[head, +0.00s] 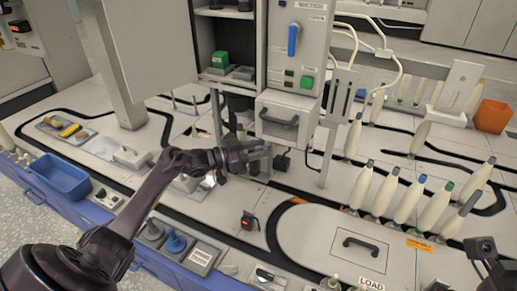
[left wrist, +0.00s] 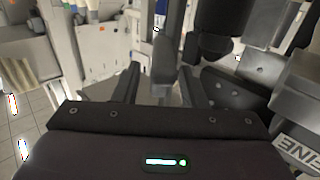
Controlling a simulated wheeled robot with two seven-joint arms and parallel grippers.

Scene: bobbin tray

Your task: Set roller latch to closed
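My left gripper (head: 262,151) reaches in from the left below the white drawer housing (head: 283,119). Its two fingers are apart, and it looks open. In the left wrist view the fingers (left wrist: 160,88) stand apart with a grey upright bar (left wrist: 172,50) beyond the gap. A dark roller-like cylinder (left wrist: 215,28) is just right of that bar. It may be the roller latch, but I cannot tell whether it is open or closed. In the head view the gripper partly hides this area. A dark part at the lower right (head: 485,250) may belong to my right arm; no right fingers show clearly.
A control panel with a blue lever (head: 294,39) stands above the drawer. A grey post (head: 333,140) stands right of the gripper. Several cream bobbins (head: 384,190) stand at the right. A lidded plate (head: 350,243) and a small black-and-red switch (head: 249,221) are in front.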

